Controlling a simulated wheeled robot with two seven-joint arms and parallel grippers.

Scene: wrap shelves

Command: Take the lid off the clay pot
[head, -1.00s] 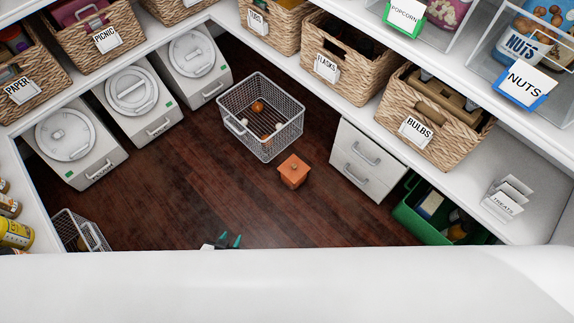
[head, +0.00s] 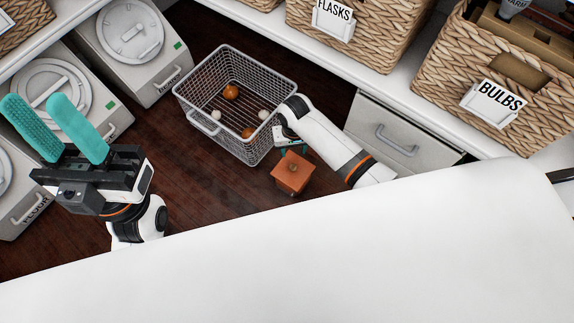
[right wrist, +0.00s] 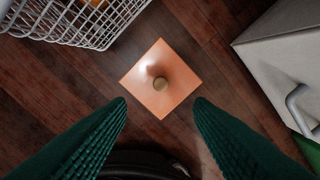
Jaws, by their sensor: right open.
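The clay pot (head: 282,183) stands on the dark wood floor in the head view, orange-brown with a square lid that has a small round knob. In the right wrist view the lid (right wrist: 145,63) fills the middle, with its knob (right wrist: 160,83) pointing at the camera. The lid is on the pot and hides its inside. My right gripper (right wrist: 161,101) is open and empty, its green fingertips to either side of the knob's line, above the lid. My left gripper (head: 38,104) is open and empty, raised at the left, away from the pot.
A wire basket (head: 212,136) with orange and white balls stands close beside the pot. A white drawer unit (head: 420,130) is to the right, under a shelf with wicker baskets (head: 400,30). White lidded bins (head: 132,70) line the left. Open floor lies left of the wire basket.

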